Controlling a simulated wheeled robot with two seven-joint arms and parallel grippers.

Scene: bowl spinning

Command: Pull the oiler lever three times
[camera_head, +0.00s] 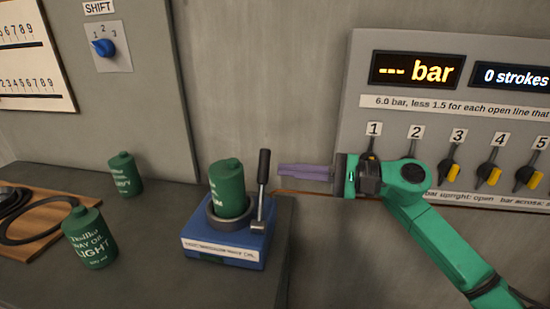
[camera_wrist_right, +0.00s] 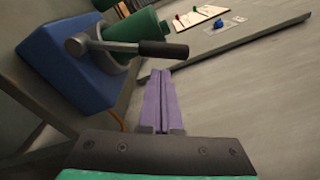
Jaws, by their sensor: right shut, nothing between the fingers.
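The oiler (camera_head: 225,243) is a blue box with a label on its front, at the right end of the grey bench. A green bottle (camera_head: 227,188) stands in its grey ring. The oiler lever (camera_head: 263,180) stands nearly upright at its right side, with a black handle; in the right wrist view the lever handle (camera_wrist_right: 164,49) lies just beyond my fingertips. My right gripper (camera_head: 282,171) points left at the lever, its purple fingers shut and empty, a small gap from the handle. It also shows in the right wrist view (camera_wrist_right: 160,75). My left gripper is not in view.
Two more green bottles (camera_head: 90,238) (camera_head: 124,175) stand on the bench, left of the oiler. A wooden board (camera_head: 40,215) with dark rings lies farther left. The wall panel (camera_head: 358,85) reads "--- bar" and "0 strokes", above several numbered valves.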

